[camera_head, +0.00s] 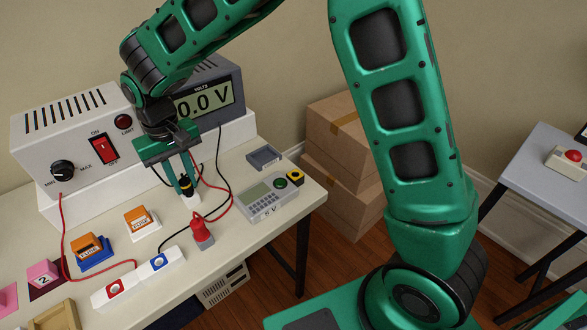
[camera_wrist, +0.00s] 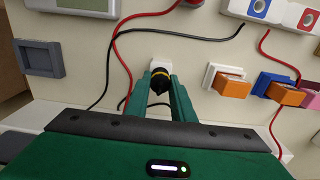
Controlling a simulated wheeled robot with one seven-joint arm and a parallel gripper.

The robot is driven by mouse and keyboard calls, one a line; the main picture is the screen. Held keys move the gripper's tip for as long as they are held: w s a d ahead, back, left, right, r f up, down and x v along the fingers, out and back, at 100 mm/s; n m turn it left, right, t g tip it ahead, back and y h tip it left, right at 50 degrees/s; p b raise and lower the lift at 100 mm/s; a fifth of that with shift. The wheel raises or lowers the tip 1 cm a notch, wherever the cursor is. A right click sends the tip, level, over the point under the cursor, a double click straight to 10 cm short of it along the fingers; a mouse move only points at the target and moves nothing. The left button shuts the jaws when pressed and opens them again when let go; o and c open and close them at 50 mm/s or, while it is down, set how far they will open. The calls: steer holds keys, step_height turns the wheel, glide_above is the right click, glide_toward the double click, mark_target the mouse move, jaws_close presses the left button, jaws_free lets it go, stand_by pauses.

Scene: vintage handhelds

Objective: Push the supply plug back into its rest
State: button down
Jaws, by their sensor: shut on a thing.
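The supply plug, black with a yellow band (camera_wrist: 159,81), is between the fingers of my gripper (camera_wrist: 160,88). In the head view my gripper (camera_head: 186,186) points down over the bench, shut on the plug (camera_head: 187,187). A small white block (camera_head: 194,201), which looks like the rest, is right at the plug's lower end; it also shows in the wrist view (camera_wrist: 160,65). The fingers partly hide the plug, and I cannot tell how deep it sits in the block.
The supply box (camera_head: 72,140) and a volt display (camera_head: 205,103) reading 0.0 V stand behind. A handheld meter (camera_head: 270,203), a red plug (camera_head: 202,235), orange fuse blocks (camera_head: 138,219) and terminal blocks (camera_head: 160,263) are nearby. Red and black cables run close to my gripper.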

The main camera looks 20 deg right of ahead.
mark_target(184, 180)
steer(key=shift+f, duration=0.45)
steer(key=c, duration=1.4)
jaws_free()
steer(key=shift+c, duration=1.6)
steer(key=shift+r, duration=3.5)
